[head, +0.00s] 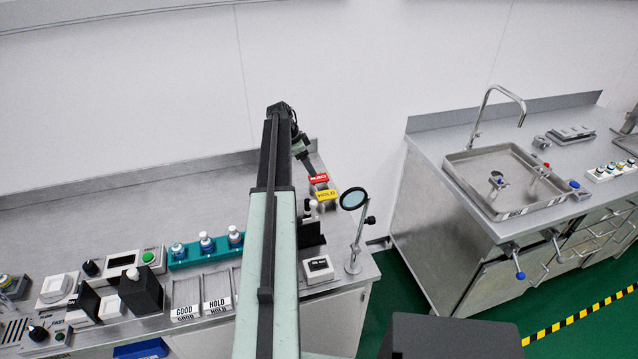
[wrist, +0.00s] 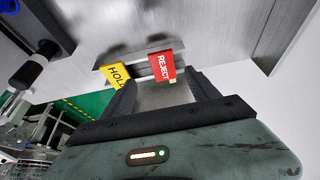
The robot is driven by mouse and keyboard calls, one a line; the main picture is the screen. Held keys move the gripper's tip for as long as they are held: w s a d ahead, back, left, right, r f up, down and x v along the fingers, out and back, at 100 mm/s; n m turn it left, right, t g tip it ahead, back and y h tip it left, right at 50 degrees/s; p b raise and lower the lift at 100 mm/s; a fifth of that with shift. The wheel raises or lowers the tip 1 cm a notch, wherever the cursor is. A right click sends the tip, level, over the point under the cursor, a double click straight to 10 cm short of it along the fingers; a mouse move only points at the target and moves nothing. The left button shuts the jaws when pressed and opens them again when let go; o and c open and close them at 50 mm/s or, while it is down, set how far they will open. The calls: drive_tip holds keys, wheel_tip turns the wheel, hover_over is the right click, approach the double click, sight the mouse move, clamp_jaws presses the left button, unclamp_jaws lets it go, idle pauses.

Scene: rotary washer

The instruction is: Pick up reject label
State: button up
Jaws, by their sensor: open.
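The reject label (wrist: 161,66) is a red block with white lettering, seen just beyond and between my fingertips in the wrist view. In the head view it is the small red block (head: 318,178) near the back right of the left bench, with part of my arm close by. The yellow HOLD label (wrist: 117,76) sits beside it, and also shows in the head view (head: 326,195). My gripper (wrist: 165,90) is open and empty, with the fingers spread apart. Whether a finger touches the reject label cannot be told.
A magnifier on a stand (head: 354,200) stands at the bench's right edge, near the labels. A teal rack (head: 200,252) with several bottles and trays marked GOOD and HOLD are left of my arm. A sink bench (head: 430,150) stands to the right, across a green floor gap.

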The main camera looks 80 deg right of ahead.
sight(319, 177)
drive_tip(key=shift+b+x, duration=0.35)
drive_tip(key=shift+x, duration=0.6)
drive_tip(key=shift+s+r, duration=0.1)
drive_tip(key=b+x, duration=0.4)
drive_tip(key=x, duration=0.1)
drive_tip(key=shift+s+d+b, duration=0.15)
drive_tip(key=shift+d+b, duration=0.2)
drive_tip(key=shift+d, duration=0.05)
drive_tip(key=shift+r, duration=0.1)
drive_tip(key=c, duration=1.4)
